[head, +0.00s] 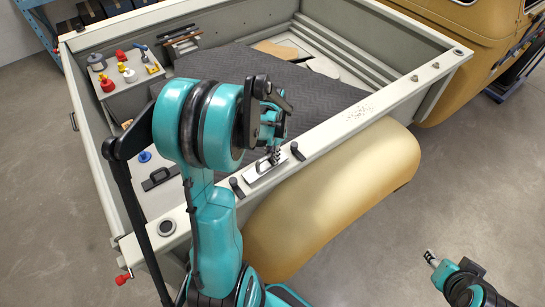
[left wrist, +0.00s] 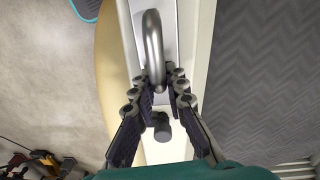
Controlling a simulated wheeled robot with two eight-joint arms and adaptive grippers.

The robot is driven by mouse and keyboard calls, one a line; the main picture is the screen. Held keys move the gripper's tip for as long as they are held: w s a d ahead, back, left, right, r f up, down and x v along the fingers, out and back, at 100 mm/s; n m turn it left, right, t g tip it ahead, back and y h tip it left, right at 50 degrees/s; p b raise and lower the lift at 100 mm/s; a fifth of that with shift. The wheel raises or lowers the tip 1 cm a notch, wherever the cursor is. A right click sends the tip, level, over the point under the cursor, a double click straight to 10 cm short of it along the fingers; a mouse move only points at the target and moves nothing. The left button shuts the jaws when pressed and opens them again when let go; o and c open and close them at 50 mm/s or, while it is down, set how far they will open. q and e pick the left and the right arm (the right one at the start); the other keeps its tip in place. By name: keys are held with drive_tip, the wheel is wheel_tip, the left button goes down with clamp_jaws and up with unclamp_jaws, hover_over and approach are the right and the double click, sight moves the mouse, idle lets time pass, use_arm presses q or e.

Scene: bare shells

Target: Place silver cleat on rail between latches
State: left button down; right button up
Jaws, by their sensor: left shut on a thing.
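The silver cleat (head: 256,172) is over the near rail (head: 345,122) of the truck bed, between two dark latches, one at its left (head: 237,187) and one at its right (head: 297,151). My left gripper (head: 272,156) is above it with fingers pointing down, shut on the cleat. In the left wrist view the cleat's rounded silver bar (left wrist: 153,45) shows at the fingertips (left wrist: 160,84), and a dark latch (left wrist: 162,127) shows between the fingers. I cannot tell whether the cleat touches the rail. My right gripper (head: 432,259) is far off at lower right, over the floor; its jaws are too small to read.
A dark ribbed mat (head: 235,70) lines the truck bed. A corner shelf (head: 125,80) holds red and yellow knobs and other small parts. A black handle (head: 158,178) and a blue knob (head: 145,156) sit at the bed's left end. The tan fender (head: 335,195) bulges below the rail.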

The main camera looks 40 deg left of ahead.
use_arm(q)
drive_tip(key=shift+w+f, duration=0.1)
drive_tip(key=shift+f, duration=0.55)
drive_tip(key=c, duration=1.5)
unclamp_jaws()
drive_tip(key=shift+c, duration=0.2)
